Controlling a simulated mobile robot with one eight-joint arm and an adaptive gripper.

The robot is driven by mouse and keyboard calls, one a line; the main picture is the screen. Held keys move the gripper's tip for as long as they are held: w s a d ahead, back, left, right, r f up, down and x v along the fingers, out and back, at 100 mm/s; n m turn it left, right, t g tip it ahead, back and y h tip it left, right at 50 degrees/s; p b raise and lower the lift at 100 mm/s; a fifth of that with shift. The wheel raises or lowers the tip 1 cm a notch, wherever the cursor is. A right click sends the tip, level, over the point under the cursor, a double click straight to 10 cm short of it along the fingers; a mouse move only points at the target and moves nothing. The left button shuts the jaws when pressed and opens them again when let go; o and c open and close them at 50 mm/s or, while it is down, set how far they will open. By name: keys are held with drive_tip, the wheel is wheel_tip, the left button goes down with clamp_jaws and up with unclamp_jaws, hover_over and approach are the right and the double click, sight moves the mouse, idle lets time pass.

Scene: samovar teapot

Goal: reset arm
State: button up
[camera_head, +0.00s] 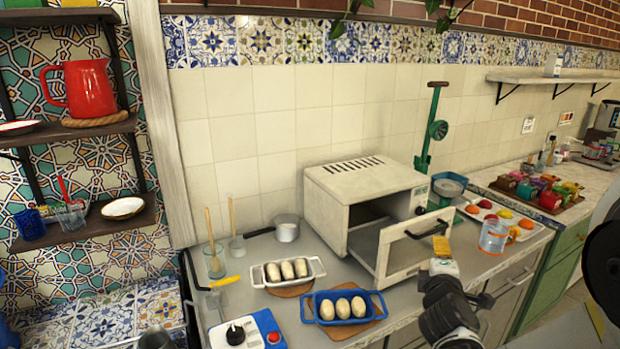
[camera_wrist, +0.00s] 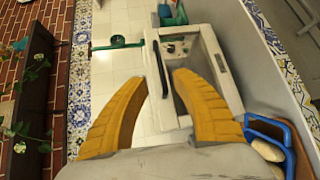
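My gripper (camera_head: 440,246) has yellow fingers and is raised in front of the white toaster oven (camera_head: 345,190) on the counter. In the wrist view my gripper (camera_wrist: 160,78) is open, with its two fingers apart. The oven's black door handle (camera_wrist: 157,66) shows beyond the gap, and I see nothing held. The oven door (camera_head: 403,254) is open, tilted outward, with its handle close to my gripper in the head view. I cannot tell whether the fingers touch it.
A blue tray (camera_head: 320,295) with loaves and a white tray (camera_head: 261,279) with loaves stand left of my arm. A glass mug (camera_head: 492,237) and a fruit tray (camera_head: 540,225) stand to the right. A blue-and-white device (camera_head: 250,330) is at the front left.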

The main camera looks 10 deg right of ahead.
drive_tip(key=s+a+f+m+g+y, duration=0.2)
drive_tip(key=s+a+m+g+y, duration=0.5)
drive_tip(key=s+a+m, duration=0.6)
drive_tip(key=s+a, duration=0.5)
drive_tip(key=s, duration=0.4)
drive_tip(key=shift+s+a+f+m+g, duration=0.2)
drive_tip(key=shift+a+m+g, duration=0.1)
drive_tip(key=shift+a+m, duration=0.1)
